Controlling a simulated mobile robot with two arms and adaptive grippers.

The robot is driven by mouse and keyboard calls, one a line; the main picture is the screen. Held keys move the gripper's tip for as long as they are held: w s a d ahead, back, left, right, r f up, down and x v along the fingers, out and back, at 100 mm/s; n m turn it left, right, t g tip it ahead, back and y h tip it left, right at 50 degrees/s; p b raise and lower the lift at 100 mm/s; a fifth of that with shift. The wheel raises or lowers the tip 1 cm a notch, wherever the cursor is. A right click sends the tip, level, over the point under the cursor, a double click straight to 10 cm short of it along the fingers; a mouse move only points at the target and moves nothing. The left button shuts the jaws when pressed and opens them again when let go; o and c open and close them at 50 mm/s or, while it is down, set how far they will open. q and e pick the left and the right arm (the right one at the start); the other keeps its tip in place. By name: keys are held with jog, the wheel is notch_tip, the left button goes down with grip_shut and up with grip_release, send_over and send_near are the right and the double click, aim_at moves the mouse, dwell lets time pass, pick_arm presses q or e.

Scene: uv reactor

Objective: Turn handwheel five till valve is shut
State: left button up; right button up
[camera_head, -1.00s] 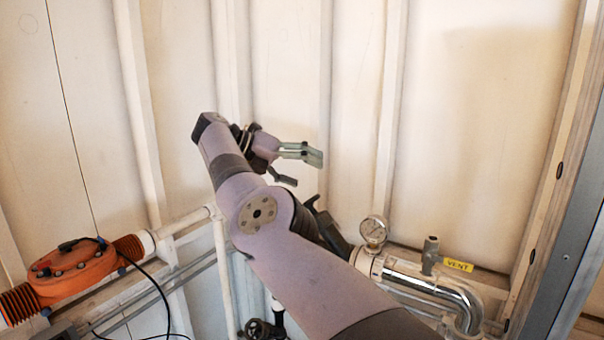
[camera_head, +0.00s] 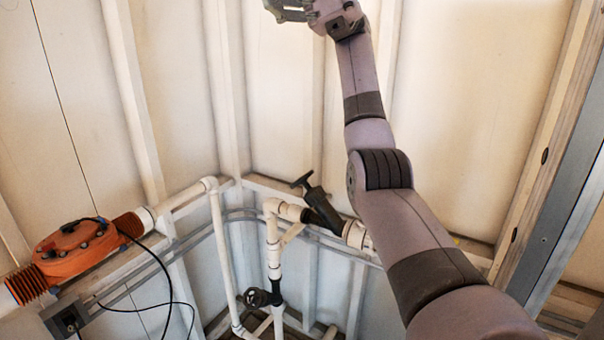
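A small black handwheel (camera_head: 257,298) sits on the vertical white pipe low in the middle. A black valve with a T-shaped handle (camera_head: 303,181) sits tilted on the white pipe above and to the right of it. No number shows on either, so I cannot tell which is handwheel five. My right gripper (camera_head: 284,10) is at the top edge, high against the wall, well above and apart from both valves. Its fingers are partly cut off by the frame and hold nothing that I can see. My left gripper is out of view.
An orange ribbed reactor housing (camera_head: 75,250) with a black cable (camera_head: 168,292) is at the left. White pipes (camera_head: 218,240) run along the corner. A grey metal post (camera_head: 565,220) stands at the right. My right arm hides part of the pipework at lower right.

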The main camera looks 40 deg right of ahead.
jog(key=w+a+f+m+t+h, duration=0.2)
jog(key=w+f+m+t+h, duration=0.1)
jog(key=w+f+m+t, duration=0.5)
jog(key=m+t+h+p, duration=0.3)
jog(key=m+t+h, duration=0.2)
jog(key=h, duration=0.7)
send_over(303, 178)
jog(key=s+a, duration=0.3)
jog(key=a, duration=0.1)
notch_tip(303, 178, down, 14)
jog(key=r, duration=0.1)
jog(key=s+d+f+m+h, duration=0.1)
jog(key=d+f+h, duration=0.35)
jog(key=d, duration=0.25)
jog(key=shift+g, duration=0.3)
jog(key=x, duration=0.5)
jog(key=p+x, duration=0.1)
jog(key=x, duration=0.5)
jog(key=p+x, duration=0.1)
jog(key=x, duration=0.5)
jog(key=shift+s+f, duration=0.2)
jog(key=shift+f, duration=0.2)
jog(key=shift+c, duration=0.6)
jog(key=c, duration=1)
